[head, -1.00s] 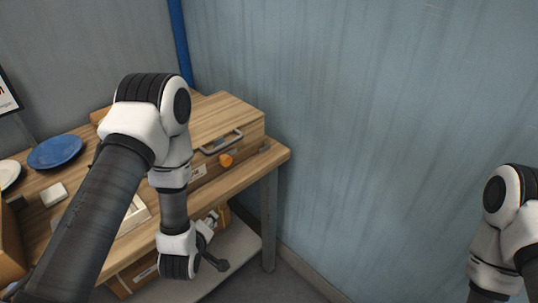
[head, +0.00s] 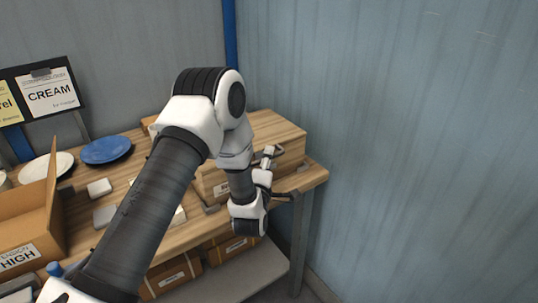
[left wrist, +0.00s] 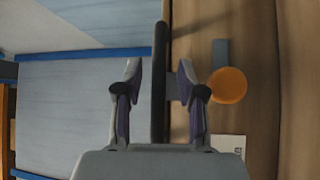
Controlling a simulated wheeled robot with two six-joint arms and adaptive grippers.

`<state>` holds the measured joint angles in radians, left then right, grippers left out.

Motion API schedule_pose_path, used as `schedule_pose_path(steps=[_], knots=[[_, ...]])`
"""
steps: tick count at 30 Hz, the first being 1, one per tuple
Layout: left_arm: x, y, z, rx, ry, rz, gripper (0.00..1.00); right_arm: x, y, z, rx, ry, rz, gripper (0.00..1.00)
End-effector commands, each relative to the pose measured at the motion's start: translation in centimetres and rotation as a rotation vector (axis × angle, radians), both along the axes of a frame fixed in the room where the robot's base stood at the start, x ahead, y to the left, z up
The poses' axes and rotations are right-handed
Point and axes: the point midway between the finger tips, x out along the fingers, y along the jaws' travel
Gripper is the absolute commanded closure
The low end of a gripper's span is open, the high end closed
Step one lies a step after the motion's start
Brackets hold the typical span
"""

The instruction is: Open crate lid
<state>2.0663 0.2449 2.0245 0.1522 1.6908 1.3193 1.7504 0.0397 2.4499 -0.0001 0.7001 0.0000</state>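The wooden crate (head: 278,127) with a flat striped lid stands at the right end of the workbench, lid down. In the left wrist view a dark handle bar (left wrist: 158,85) runs along the crate's wooden face. My left gripper (head: 269,156) is at the crate's front by the handle. Its two fingers also show in the left wrist view (left wrist: 159,76), open, one on each side of the bar, with gaps visible. An orange round knob (left wrist: 228,85) sits on the crate beside the right finger. My left arm hides much of the crate front in the head view. My right gripper is out of view.
A blue plate (head: 106,150), a white plate (head: 47,167) and small white blocks lie on the workbench (head: 311,176). An open cardboard box (head: 52,222) stands at left. Boxes sit below the bench. A blue-grey wall (head: 420,120) rises close behind and right.

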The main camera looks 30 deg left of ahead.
Motion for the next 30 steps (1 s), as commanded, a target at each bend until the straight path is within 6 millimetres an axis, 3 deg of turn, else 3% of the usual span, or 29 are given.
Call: schedule_pose_path(steps=[8,9,12,23,30], knots=[[0.7,0.3,0.0,0.001,0.001,0.000,0.61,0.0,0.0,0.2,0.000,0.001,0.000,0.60],[0.7,0.3,0.0,0.001,0.001,0.000,0.64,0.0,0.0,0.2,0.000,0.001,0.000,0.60],[0.7,0.3,0.0,0.001,0.001,-0.001,1.00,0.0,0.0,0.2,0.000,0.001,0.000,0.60],[0.7,0.2,0.4,-0.009,0.006,-0.001,1.00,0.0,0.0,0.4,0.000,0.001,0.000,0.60],[1.1,0.3,2.9,-0.076,0.029,-0.001,1.00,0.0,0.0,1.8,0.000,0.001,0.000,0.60]])
